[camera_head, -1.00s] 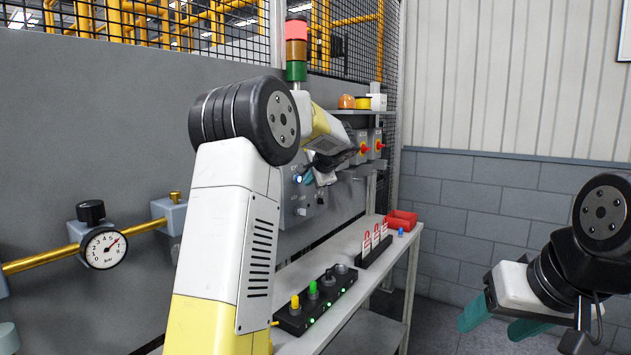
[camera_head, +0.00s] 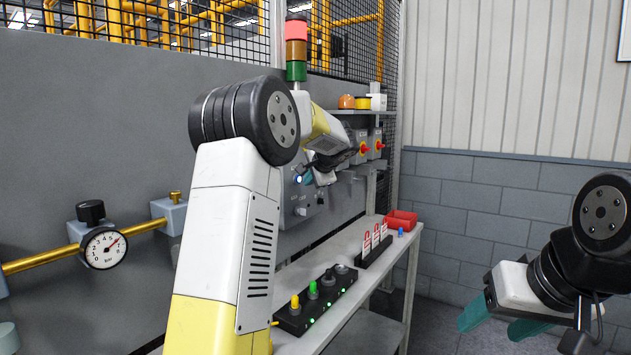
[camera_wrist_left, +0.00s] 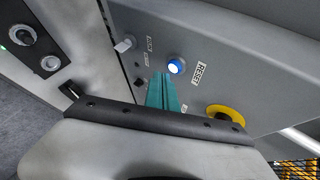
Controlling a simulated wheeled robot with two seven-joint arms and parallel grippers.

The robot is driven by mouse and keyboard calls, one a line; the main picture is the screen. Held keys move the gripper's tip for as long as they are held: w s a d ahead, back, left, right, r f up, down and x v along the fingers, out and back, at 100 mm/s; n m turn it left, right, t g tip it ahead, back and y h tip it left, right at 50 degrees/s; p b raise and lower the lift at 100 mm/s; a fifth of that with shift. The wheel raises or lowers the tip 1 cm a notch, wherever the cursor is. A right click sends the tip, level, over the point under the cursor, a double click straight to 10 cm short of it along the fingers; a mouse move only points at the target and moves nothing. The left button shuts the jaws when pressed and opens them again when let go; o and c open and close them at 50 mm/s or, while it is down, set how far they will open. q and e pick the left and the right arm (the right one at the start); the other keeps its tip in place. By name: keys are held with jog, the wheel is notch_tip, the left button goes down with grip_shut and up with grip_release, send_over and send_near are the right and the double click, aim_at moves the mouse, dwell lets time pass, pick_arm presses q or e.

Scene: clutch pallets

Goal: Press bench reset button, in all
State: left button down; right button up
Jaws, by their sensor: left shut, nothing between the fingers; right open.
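The reset button is a round, lit blue-white button (camera_wrist_left: 176,66) beside a RESET label (camera_wrist_left: 199,72) on the grey panel (camera_wrist_left: 240,45) in the left wrist view. In the head view the lit button (camera_head: 298,180) shows just left of my left gripper (camera_head: 309,178). My left gripper's teal fingers (camera_wrist_left: 163,90) are shut together and empty, with the tips close to the button in the wrist view. Whether they touch it I cannot tell. My right gripper (camera_head: 487,325) is open and empty at the lower right, away from the bench.
A yellow ring with a dark centre (camera_wrist_left: 226,114) is on the panel close to my left gripper.

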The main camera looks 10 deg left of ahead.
pick_arm(q)
jog(key=shift+w+a, duration=0.15)
jog(key=shift+a, duration=0.2)
jog(key=shift+w+a, duration=0.15)
jog(key=shift+a, duration=0.35)
dwell(0.8)
jog(key=shift+d, duration=0.15)
jog(key=shift+s+d, duration=0.35)
jog(key=shift+d, duration=0.35)
jog(key=d, duration=0.1)
jog(key=s+d, duration=0.1)
jog(key=d, duration=0.2)
jog(key=shift+s+d, duration=0.35)
dwell(0.4)
